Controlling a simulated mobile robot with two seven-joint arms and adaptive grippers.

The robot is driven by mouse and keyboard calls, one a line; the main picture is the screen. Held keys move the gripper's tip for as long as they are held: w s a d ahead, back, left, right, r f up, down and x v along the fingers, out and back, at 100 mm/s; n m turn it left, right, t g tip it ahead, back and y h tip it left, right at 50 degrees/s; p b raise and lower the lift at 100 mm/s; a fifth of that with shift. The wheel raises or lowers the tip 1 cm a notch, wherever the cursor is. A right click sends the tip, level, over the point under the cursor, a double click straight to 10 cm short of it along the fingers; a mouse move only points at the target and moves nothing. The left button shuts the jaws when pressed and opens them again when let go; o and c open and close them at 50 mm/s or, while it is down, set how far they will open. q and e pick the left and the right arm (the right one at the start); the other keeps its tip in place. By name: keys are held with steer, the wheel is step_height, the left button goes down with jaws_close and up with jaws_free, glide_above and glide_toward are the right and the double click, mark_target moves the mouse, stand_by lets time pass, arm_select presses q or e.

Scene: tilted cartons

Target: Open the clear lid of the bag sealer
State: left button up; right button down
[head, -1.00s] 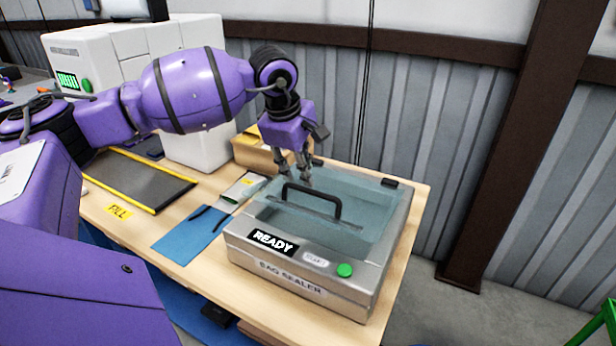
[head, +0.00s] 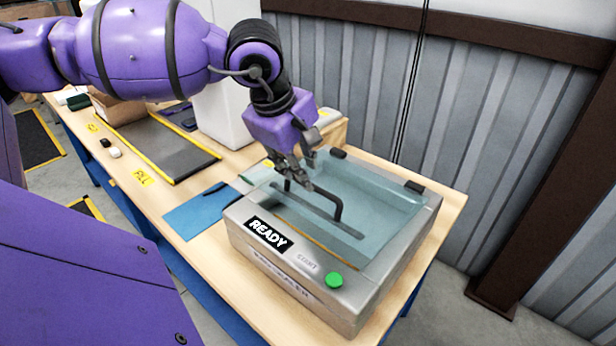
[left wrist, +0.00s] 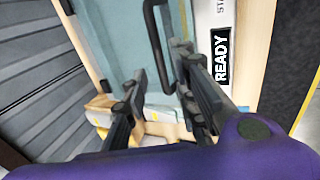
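The bag sealer (head: 300,280) is a silver box on the table, with a READY display and a green button. Its clear bluish lid (head: 375,205) lies closed on top, with dark hinges at the back. A black bar handle (head: 338,206) stands on the lid. My left gripper (head: 296,183) is just above the lid at the handle's left end. In the left wrist view, the gripper's fingers (left wrist: 162,62) are apart, and the handle (left wrist: 153,35) shows ahead between them. Whether a finger touches it I cannot tell. My right gripper is out of view.
A blue sheet (head: 195,210) lies left of the sealer, beside a yellow FILL label (head: 143,177). A dark yellow-edged mat (head: 165,147) lies farther left. A cardboard box (head: 330,132) stands behind the sealer. A corrugated wall (head: 490,120) stands behind the table.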

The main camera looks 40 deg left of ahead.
mark_target(307, 203)
arm_select(q)
steer(key=shift+x, duration=2.1)
jaws_close()
steer(key=shift+r, duration=0.1)
